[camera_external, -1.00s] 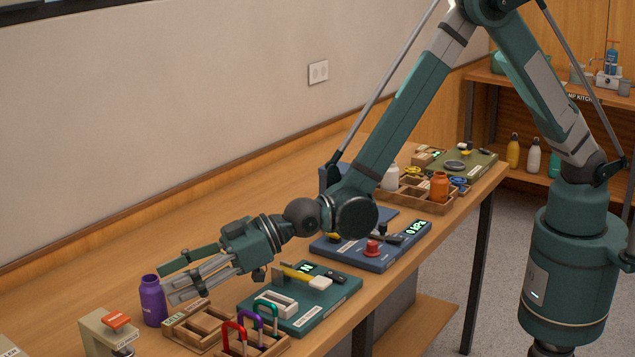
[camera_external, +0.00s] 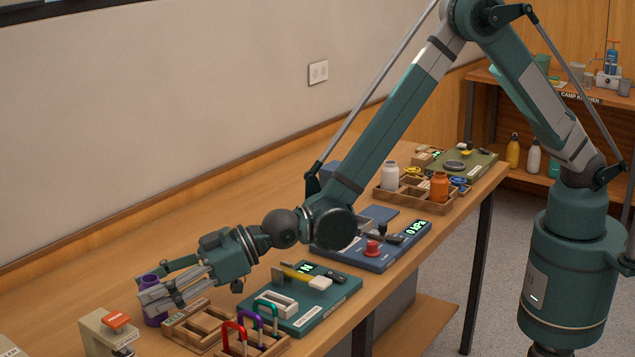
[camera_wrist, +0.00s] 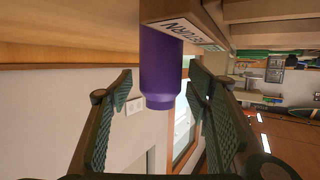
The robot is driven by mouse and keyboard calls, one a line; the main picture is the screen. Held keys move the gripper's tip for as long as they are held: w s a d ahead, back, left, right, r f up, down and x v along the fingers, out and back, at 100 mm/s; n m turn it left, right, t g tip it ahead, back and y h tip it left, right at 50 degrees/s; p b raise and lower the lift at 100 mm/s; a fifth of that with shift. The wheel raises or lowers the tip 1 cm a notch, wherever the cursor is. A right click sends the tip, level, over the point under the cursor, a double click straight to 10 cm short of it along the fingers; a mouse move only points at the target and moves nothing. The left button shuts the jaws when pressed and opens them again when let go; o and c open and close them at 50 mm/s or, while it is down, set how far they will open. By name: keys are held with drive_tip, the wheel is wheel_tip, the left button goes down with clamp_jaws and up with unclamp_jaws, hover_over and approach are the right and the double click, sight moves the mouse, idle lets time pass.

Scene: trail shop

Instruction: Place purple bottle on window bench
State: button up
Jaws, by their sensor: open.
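The purple bottle (camera_external: 152,282) stands upright on the long wooden bench (camera_external: 235,205), near its left end in the external view. My gripper (camera_external: 152,283) is open at the bottle, with its fingers reaching past the bottle's near and far sides. In the wrist view the purple bottle (camera_wrist: 161,68) appears upside down between the two finger pads of my gripper (camera_wrist: 160,95). A gap shows on the left pad's side, and the right pad is close to the bottle. Part of the bottle is hidden behind the fingers in the external view.
A wooden tray (camera_external: 200,326) and a rack of coloured carabiners (camera_external: 250,335) sit just right of the bottle. A beige clamp-like block (camera_external: 105,333) stands to its left. A green gauge board (camera_external: 315,305) lies further right. The bench along the wall is clear.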

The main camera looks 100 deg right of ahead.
drive_tip(key=shift+c, duration=0.6)
drive_tip(key=c, duration=1)
drive_tip(key=shift+r, duration=0.1)
wheel_tip(320, 180, up, 10)
drive_tip(key=shift+f+p, duration=0.1)
drive_tip(key=shift+p, duration=0.85)
